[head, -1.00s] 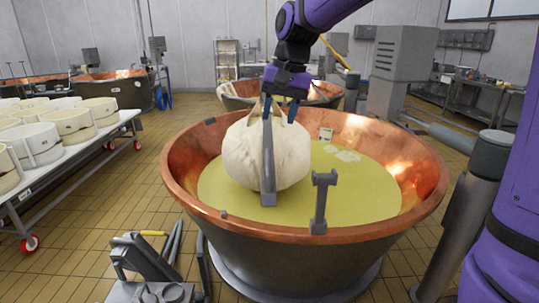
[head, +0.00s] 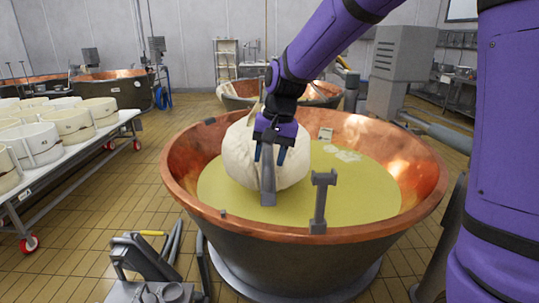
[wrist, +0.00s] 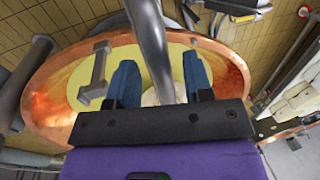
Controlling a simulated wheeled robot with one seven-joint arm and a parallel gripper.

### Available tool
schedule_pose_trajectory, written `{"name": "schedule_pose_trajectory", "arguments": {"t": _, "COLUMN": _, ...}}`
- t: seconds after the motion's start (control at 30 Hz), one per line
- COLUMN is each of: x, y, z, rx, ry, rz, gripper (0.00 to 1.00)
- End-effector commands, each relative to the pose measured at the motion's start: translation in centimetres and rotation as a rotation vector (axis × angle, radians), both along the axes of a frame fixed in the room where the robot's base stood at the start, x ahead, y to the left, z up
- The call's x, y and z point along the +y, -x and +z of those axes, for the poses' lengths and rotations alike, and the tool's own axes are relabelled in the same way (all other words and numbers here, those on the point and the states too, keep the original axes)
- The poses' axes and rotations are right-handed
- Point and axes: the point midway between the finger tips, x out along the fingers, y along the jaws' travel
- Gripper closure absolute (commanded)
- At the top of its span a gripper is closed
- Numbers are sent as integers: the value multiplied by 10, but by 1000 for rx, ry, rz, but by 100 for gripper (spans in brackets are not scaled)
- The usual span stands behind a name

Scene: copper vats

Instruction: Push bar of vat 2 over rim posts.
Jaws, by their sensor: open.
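A large copper vat (head: 405,205) holds yellowish liquid and fills the middle of the head view. A pale cloth bundle (head: 238,155) sits in it. A grey bar (head: 268,188) runs in front of and over the bundle, its near end left of the grey near-rim post (head: 320,203). The post also shows in the wrist view (wrist: 97,70). My gripper (head: 270,158) is open above the bar, pointing down. In the wrist view, the bar (wrist: 148,32) passes between the blue fingers of my gripper (wrist: 160,72); contact cannot be told. The bar's far end is hidden.
A table with white moulds (head: 70,124) stands at the left. A grey stand with tools (head: 150,275) is at the front left. Another copper vat (head: 238,98) stands behind, and a grey machine (head: 402,55) is at the back right.

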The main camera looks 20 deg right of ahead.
Motion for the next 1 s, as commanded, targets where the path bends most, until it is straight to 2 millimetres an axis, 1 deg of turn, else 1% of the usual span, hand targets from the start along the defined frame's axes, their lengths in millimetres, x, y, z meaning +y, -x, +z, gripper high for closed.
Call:
{"name": "schedule_pose_trajectory", "arguments": {"t": 0.13, "x": 0, "y": 0, "z": 0, "rx": 0, "ry": 0, "rz": 0, "gripper": 53}}
{"name": "schedule_pose_trajectory", "arguments": {"t": 0.17, "x": 0, "y": 0, "z": 0, "rx": 0, "ry": 0, "rz": 0, "gripper": 58}}
{"name": "schedule_pose_trajectory", "arguments": {"t": 0.2, "x": 0, "y": 0, "z": 0, "rx": 0, "ry": 0, "rz": 0, "gripper": 67}}
{"name": "schedule_pose_trajectory", "arguments": {"t": 0.27, "x": 0, "y": 0, "z": 0, "rx": 0, "ry": 0, "rz": 0, "gripper": 81}}
{"name": "schedule_pose_trajectory", "arguments": {"t": 0.3, "x": 0, "y": 0, "z": 0, "rx": 0, "ry": 0, "rz": 0, "gripper": 90}}
{"name": "schedule_pose_trajectory", "arguments": {"t": 0.33, "x": 0, "y": 0, "z": 0, "rx": 0, "ry": 0, "rz": 0, "gripper": 97}}
{"name": "schedule_pose_trajectory", "arguments": {"t": 0.37, "x": 0, "y": 0, "z": 0, "rx": 0, "ry": 0, "rz": 0, "gripper": 100}}
{"name": "schedule_pose_trajectory", "arguments": {"t": 0.53, "x": -1, "y": 0, "z": 0, "rx": 0, "ry": 0, "rz": 0, "gripper": 100}}
{"name": "schedule_pose_trajectory", "arguments": {"t": 0.67, "x": -10, "y": 3, "z": 0, "rx": 1, "ry": 1, "rz": -2, "gripper": 100}}
{"name": "schedule_pose_trajectory", "arguments": {"t": 0.77, "x": -27, "y": 8, "z": 0, "rx": 2, "ry": 2, "rz": -6, "gripper": 100}}
{"name": "schedule_pose_trajectory", "arguments": {"t": 0.87, "x": -50, "y": 16, "z": 0, "rx": 4, "ry": 3, "rz": -10, "gripper": 100}}
{"name": "schedule_pose_trajectory", "arguments": {"t": 1.0, "x": -87, "y": 29, "z": 0, "rx": 6, "ry": 3, "rz": -10, "gripper": 100}}
